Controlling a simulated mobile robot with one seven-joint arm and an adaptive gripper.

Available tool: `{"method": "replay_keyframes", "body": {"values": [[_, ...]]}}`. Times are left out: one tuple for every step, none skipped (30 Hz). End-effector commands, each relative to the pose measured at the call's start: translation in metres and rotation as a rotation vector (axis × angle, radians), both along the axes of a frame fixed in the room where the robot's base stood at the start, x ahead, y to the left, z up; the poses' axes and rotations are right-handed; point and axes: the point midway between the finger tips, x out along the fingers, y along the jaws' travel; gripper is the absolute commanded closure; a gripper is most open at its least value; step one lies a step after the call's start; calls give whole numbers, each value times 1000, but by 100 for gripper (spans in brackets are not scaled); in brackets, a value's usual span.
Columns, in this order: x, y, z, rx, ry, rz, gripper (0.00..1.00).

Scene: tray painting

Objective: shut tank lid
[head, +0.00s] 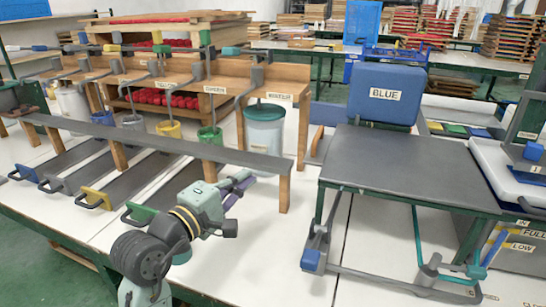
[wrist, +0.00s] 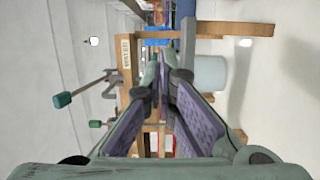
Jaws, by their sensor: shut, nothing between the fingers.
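A grey tank (head: 513,250) with IN, FULL and LOW labels stands at the right edge of the head view, partly cut off. A white, blue-edged piece (head: 492,160) lies above it; I cannot tell whether it is the tank's lid. My gripper (head: 243,183) is shut and empty over the white table, in front of the wooden rack and well left of the tank. In the wrist view its fingers (wrist: 161,75) meet at the tips. That view is turned sideways and does not show the tank.
A grey-topped stand (head: 405,165) stands between my gripper and the tank. A blue box (head: 387,95) marked BLUE is behind it. A long grey rail (head: 165,140) and a wooden rack (head: 277,88) with levers are close to my arm. A pale bucket (head: 264,128) stands under the rack.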

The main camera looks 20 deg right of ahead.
Motion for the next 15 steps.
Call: {"method": "replay_keyframes", "body": {"values": [[1, -6, -1, -3, 17, -15, 100], [2, -9, -2, -5, 20, -18, 100], [5, -13, -2, -5, 21, -20, 100], [8, -16, -1, -4, 21, -20, 100], [11, -20, -1, -3, 19, -20, 100], [16, -26, 0, -3, 19, -20, 100], [21, -30, 0, -2, 19, -19, 100], [25, -34, 0, -3, 18, -18, 100], [31, -41, 0, -1, 18, -18, 100], [35, -46, 1, -2, 17, -18, 100], [40, -51, 1, -1, 18, -18, 100], [46, -57, 1, -1, 16, -16, 100], [50, -62, 1, -1, 16, -17, 100], [55, -67, 1, -1, 16, -16, 100], [60, -73, 1, -1, 15, -16, 100]]}}
